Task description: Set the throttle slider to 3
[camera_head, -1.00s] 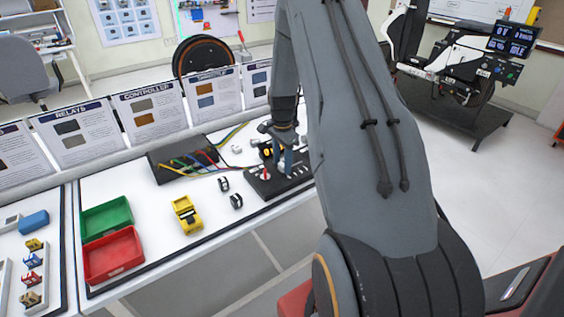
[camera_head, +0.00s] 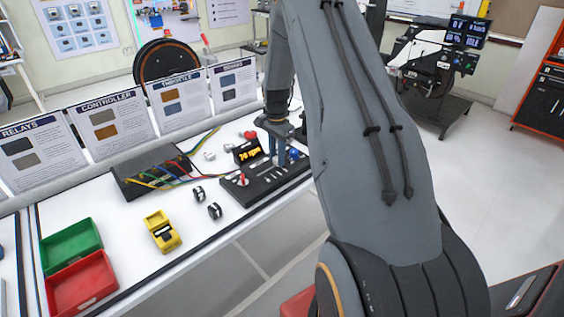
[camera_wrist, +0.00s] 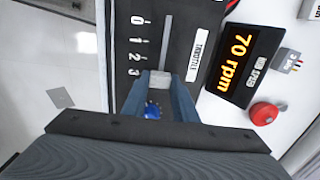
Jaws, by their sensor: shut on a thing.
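The throttle slider (camera_wrist: 160,77) is a pale grey block in a straight slot on a black panel (camera_wrist: 185,18), beside a THROTTLE label. In the wrist view it sits about level with the printed 3, at the end of the visible scale 0 to 3. My gripper (camera_wrist: 158,88) is shut on the slider, one finger on each side. A blue knob (camera_wrist: 152,110) shows between the fingers, nearer the palm. In the head view my gripper (camera_head: 279,158) reaches down onto the panel (camera_head: 245,197), and the slider is hidden there.
A display (camera_wrist: 236,62) beside the panel reads 70 rpm.

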